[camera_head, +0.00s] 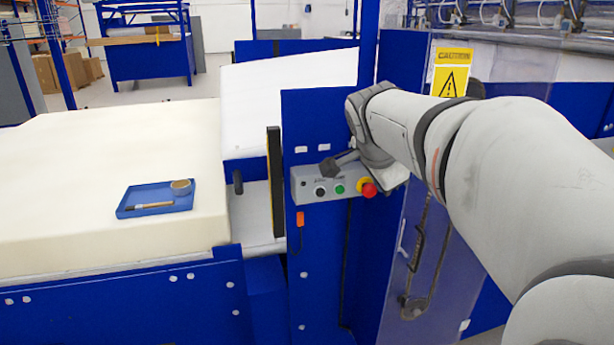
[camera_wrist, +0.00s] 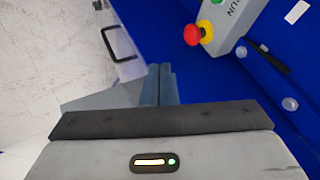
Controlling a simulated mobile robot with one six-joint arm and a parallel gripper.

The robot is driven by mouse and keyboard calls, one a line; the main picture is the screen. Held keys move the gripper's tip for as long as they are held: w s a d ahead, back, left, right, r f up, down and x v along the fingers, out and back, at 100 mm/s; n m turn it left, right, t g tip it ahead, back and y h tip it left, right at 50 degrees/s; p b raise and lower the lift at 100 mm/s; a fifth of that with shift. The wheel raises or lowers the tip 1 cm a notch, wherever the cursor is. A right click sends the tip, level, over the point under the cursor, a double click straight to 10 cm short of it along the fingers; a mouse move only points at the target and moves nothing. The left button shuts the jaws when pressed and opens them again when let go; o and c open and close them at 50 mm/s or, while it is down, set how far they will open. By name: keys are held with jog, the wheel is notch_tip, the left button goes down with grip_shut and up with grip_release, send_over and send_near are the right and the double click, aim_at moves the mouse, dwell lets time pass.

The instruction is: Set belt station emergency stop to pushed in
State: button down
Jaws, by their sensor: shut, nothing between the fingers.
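The emergency stop is a red mushroom button (camera_head: 369,190) on a yellow collar, at the right end of the grey control box (camera_head: 305,186) on a blue post. In the wrist view the red button (camera_wrist: 191,35) shows near the top, right of centre, its cap standing out from the collar. My gripper (camera_wrist: 164,69) is shut and empty, its fingertips in front of blue metalwork. The fingertips are apart from the button in the picture, below and left of it.
A black button (camera_head: 320,191) and a green button (camera_head: 340,188) sit left of the stop on the same box. A large cream foam block (camera_head: 90,240) with a blue tray (camera_head: 130,206) on it lies at left. A clear guard panel (camera_head: 440,215) stands at right.

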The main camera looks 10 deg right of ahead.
aim_at(375, 191)
jog(key=shift+d, duration=0.1)
jog(key=shift+w+d+f+p, duration=0.55)
jog(key=shift+w+f, duration=0.75)
jog(key=shift+w, duration=0.2)
jog(key=shift+w+d+f+p, duration=0.55)
jog(key=shift+w+f, duration=0.8)
jog(key=shift+w, duration=0.15)
jog(key=shift+w+d+f+p, duration=0.55)
jog(key=shift+w+f, duration=0.75)
jog(key=shift+w, duration=0.2)
jog(key=shift+d, duration=0.1)
